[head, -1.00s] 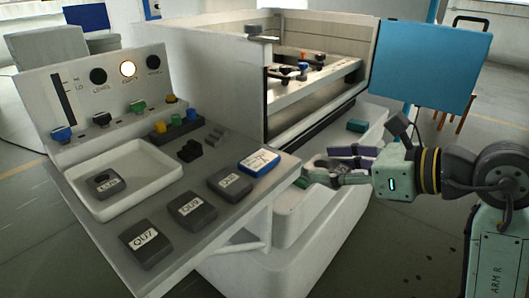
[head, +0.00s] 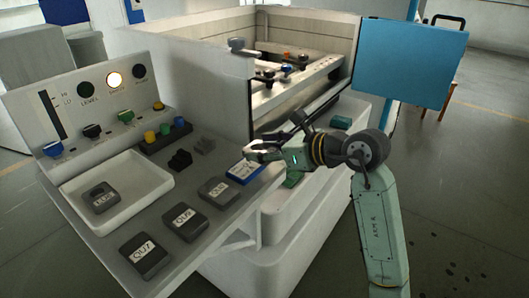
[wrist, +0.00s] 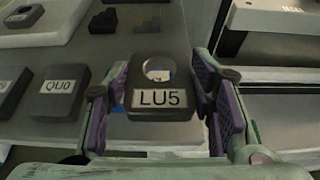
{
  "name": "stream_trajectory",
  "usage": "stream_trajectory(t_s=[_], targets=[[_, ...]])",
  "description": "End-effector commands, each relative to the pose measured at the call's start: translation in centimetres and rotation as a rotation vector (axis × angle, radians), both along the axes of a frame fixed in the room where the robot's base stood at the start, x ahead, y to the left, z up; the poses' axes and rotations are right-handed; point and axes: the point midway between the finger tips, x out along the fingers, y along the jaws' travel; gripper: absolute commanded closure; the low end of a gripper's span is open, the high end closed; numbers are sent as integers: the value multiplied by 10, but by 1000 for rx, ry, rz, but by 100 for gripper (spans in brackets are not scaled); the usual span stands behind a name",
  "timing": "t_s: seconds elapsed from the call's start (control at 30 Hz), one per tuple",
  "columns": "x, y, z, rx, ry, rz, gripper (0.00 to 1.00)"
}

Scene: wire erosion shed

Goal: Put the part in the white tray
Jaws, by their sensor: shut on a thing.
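The part is a dark grey block (wrist: 152,74) with a round hole and an "LU5" label. My gripper (wrist: 162,105) is shut on it, with purple finger pads at its left and right sides. In the head view my gripper (head: 258,150) is over the right edge of the grey panel, by a blue-and-white card; the part is hard to make out there. The white tray (head: 142,178) is on the left of the panel, well left of my gripper. A similar dark block with a hole (head: 101,198) lies in it. The tray's edge shows top left in the wrist view (wrist: 40,38).
Coloured knobs (head: 125,117) stand behind the tray. A machine enclosure (head: 195,75) rises behind.

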Motion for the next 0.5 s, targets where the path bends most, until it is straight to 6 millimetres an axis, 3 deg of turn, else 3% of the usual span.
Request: stream_trajectory(t_s=[0.2,0.5], targets=[[-1,0,-19,4,0,-1,99],[0,0,-23,0,-3,0,99]])
